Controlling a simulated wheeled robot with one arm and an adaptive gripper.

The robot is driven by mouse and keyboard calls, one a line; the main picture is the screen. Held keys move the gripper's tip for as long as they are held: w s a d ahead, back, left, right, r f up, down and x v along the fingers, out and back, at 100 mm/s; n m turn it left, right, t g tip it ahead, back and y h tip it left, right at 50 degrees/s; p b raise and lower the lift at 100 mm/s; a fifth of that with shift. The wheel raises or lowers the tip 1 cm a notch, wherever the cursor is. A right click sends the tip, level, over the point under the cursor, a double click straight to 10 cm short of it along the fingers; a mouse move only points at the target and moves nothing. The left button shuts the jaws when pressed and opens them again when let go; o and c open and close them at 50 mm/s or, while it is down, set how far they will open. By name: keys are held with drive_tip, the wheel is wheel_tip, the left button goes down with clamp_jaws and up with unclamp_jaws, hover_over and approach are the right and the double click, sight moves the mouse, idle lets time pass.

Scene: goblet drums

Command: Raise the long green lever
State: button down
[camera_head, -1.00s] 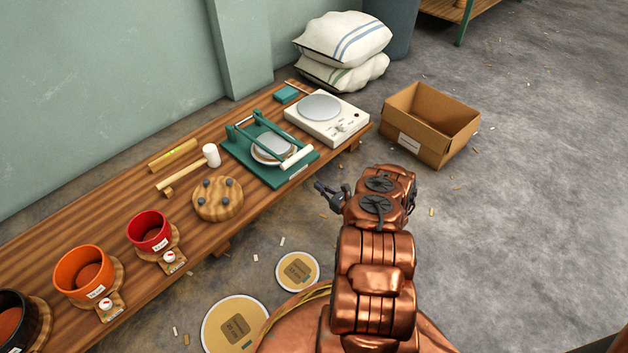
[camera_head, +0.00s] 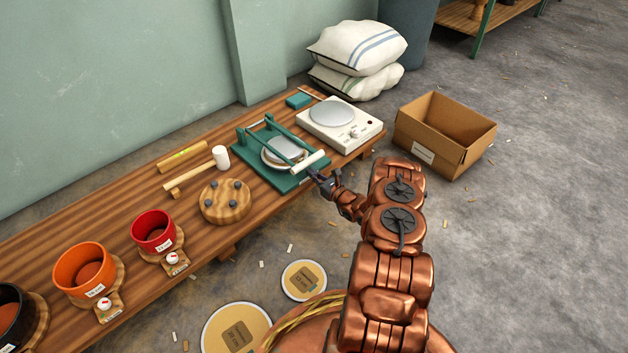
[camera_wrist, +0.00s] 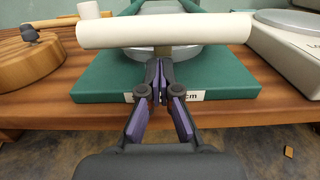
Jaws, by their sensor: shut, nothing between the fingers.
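The green press (camera_head: 255,148) stands on the wooden bench, with a green base and a round metal plate (camera_head: 284,151) on it. Its long green lever (camera_head: 283,147) lies low over the plate and ends in a white cross handle (camera_head: 308,161) at the front. In the wrist view the white handle (camera_wrist: 165,31) runs across the top, ahead of my gripper. My gripper (camera_head: 318,175) is shut and empty, its fingertips (camera_wrist: 160,66) just in front of the base (camera_wrist: 100,84) and below the handle. I cannot tell whether it touches the handle.
A white hotplate-like device (camera_head: 340,123) stands right of the press. A mallet (camera_head: 200,168) and a round wooden block (camera_head: 226,202) are to its left. A cardboard box (camera_head: 445,135) sits on the floor at right.

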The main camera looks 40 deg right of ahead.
drive_tip(key=shift+w+r, duration=0.1)
drive_tip(key=shift+r, duration=0.4)
drive_tip(key=shift+d+r, duration=0.1)
drive_tip(key=shift+r, duration=0.1)
